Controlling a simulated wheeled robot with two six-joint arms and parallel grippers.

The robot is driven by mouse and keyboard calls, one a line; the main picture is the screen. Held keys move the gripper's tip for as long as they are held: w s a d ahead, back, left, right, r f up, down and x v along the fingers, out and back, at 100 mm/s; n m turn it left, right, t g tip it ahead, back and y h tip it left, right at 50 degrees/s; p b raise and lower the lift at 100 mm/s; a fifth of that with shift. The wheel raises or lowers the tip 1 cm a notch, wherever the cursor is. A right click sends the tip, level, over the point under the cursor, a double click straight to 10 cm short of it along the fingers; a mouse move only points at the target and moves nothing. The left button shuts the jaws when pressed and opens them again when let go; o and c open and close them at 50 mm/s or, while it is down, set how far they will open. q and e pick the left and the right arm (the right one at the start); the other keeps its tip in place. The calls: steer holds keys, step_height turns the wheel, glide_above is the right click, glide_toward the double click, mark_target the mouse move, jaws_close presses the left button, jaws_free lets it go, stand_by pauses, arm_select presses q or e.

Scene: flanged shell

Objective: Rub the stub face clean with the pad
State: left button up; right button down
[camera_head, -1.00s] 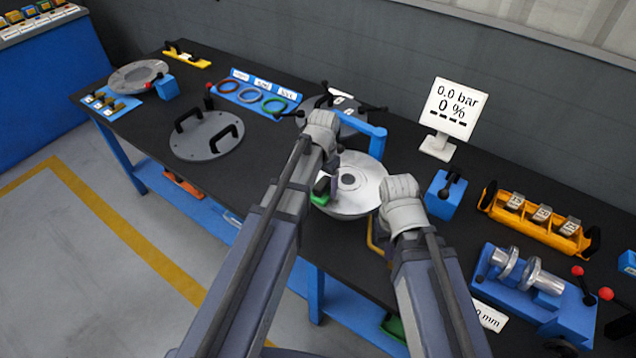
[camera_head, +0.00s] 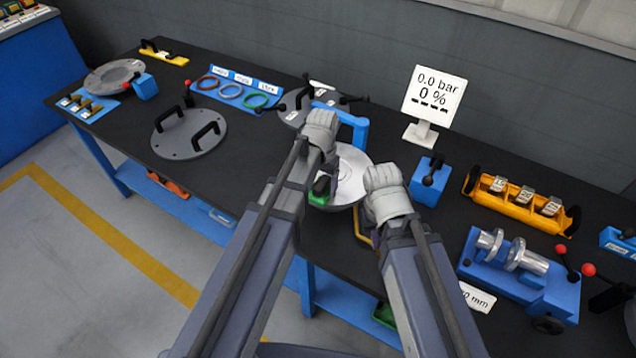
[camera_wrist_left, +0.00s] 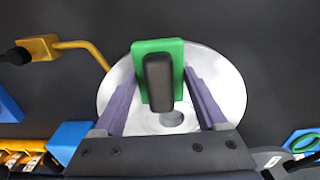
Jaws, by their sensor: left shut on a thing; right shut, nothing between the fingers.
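The stub face is a round, bright metal disc (camera_head: 350,170) below the blue bracket, partly hidden by my left arm. The wrist view shows the disc (camera_wrist_left: 228,88) with a dark round hole near its middle. My left gripper (camera_wrist_left: 160,90) is shut on the black handle of the green pad (camera_wrist_left: 143,48). The pad lies over the disc's face near its rim; I cannot tell whether it touches. In the head view the pad (camera_head: 318,198) shows at the disc's near-left edge.
A blue bracket (camera_head: 350,122) rises behind the disc. A yellow bent bar (camera_wrist_left: 88,45) stands close beside it. A grey lid with two handles (camera_head: 190,138) lies left. A blue block (camera_head: 427,183) and a display (camera_head: 435,95) stand right. The bench between lid and disc is clear.

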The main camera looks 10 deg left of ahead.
arm_select(q)
steer(key=shift+d, duration=0.1)
steer(key=shift+s+d, duration=0.3)
steer(key=shift+d, duration=0.5)
steer(key=shift+s+d, duration=0.3)
steer(key=shift+d, duration=0.45)
steer(key=shift+f, duration=0.1)
steer(key=shift+c, duration=1.3)
steer(key=shift+w+a, duration=0.35)
steer(key=shift+a, duration=0.5)
steer(key=shift+w+a, duration=0.3)
steer(key=shift+a, duration=0.5)
steer(key=shift+w+a, duration=0.25)
steer(key=shift+a, duration=0.55)
steer(key=shift+w+a, duration=0.25)
steer(key=shift+a, duration=0.5)
